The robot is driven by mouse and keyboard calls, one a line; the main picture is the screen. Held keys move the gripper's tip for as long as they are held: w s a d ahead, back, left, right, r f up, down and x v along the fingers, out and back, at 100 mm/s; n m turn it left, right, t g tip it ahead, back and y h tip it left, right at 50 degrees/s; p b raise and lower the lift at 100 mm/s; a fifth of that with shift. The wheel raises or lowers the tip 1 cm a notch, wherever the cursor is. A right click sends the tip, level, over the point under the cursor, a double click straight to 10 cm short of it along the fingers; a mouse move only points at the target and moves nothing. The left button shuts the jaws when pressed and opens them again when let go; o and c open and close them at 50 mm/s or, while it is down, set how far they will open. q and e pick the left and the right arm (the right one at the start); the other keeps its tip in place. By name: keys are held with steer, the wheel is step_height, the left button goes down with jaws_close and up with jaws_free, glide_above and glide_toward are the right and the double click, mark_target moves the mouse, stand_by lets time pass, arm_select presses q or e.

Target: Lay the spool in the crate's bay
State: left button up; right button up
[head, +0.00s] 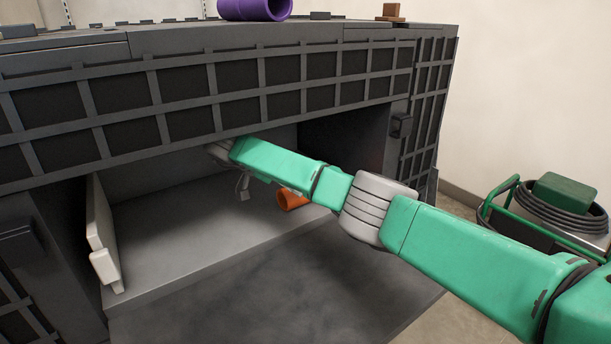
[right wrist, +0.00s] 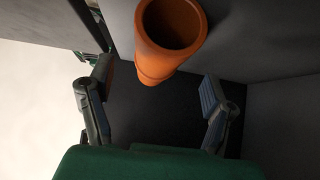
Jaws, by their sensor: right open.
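The crate (head: 225,95) is dark grey with a gridded front and an open bay (head: 180,225) below its top. An orange, hollow piece of pipe (head: 292,199) is in the bay, partly hidden behind my right arm. In the right wrist view the orange pipe (right wrist: 162,62) shows its open end at the top, between the finger lines. My right gripper (head: 243,186) reaches into the bay, mostly hidden by its own arm. In the right wrist view the gripper (right wrist: 157,84) is open, with a visible gap on each side of the pipe. A purple pipe piece (head: 255,9) lies on the crate's top. Which piece is the spool, I cannot tell.
A pale panel (head: 101,235) stands at the bay's left side. The crate's overhanging front is close above my right arm. A green-framed machine with a coiled black cable (head: 553,212) stands at the right. A small brown block (head: 391,11) is on top.

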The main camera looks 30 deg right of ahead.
steer(key=a, duration=0.4)
steer(key=a+p, duration=0.1)
steer(key=a, duration=0.2)
steer(key=shift+s+a, duration=0.1)
steer(key=shift+s, duration=0.15)
